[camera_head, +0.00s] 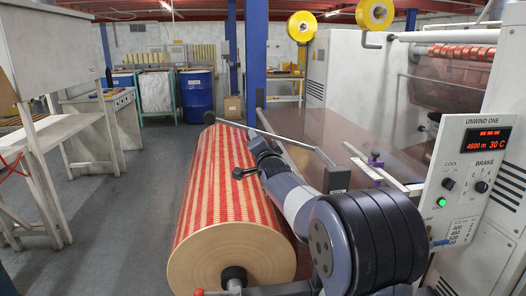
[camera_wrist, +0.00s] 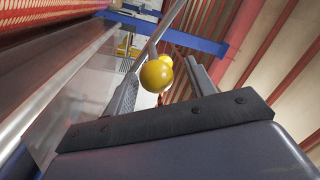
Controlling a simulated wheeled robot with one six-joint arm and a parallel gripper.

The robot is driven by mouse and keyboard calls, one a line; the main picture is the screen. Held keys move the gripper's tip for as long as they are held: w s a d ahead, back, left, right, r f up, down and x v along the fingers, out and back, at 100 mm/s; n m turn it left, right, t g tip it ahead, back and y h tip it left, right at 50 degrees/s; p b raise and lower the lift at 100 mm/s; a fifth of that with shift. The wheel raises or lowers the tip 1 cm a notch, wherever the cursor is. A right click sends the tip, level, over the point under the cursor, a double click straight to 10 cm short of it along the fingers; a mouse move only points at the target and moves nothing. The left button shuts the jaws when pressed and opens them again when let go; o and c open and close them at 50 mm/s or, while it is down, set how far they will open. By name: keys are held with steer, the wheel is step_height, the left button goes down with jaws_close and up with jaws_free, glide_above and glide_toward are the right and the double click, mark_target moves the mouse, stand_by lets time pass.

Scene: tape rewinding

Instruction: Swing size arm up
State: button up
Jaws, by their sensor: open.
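A thin metal rod (camera_head: 290,141), which looks like the size arm, runs above the far part of the large red and tan striped roll (camera_head: 222,215) and bends near a dark block on the right. I cannot tell for certain that it is the size arm. My gripper (camera_head: 250,143) is above the roll, close to the rod; its fingertips are hard to make out there. In the wrist view my gripper (camera_wrist: 160,68) is open, with its fingers apart. A yellow rounded thing (camera_wrist: 157,76) shows between them, at a depth I cannot tell.
The unwind control panel (camera_head: 472,185) with its red display stands at the right. Yellow reels (camera_head: 375,14) hang overhead. A blue post (camera_head: 257,50) rises behind the roll. A blue drum (camera_head: 197,96) and benches stand farther back. The grey floor left of the roll is clear.

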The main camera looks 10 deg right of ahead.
steer(key=s, duration=1)
steer(key=shift+d+f, duration=0.35)
steer(key=shift+w, duration=0.1)
steer(key=w, duration=1)
steer(key=shift+w+a+r, duration=0.3)
steer(key=shift+a+r, duration=0.05)
steer(key=shift+a, duration=0.05)
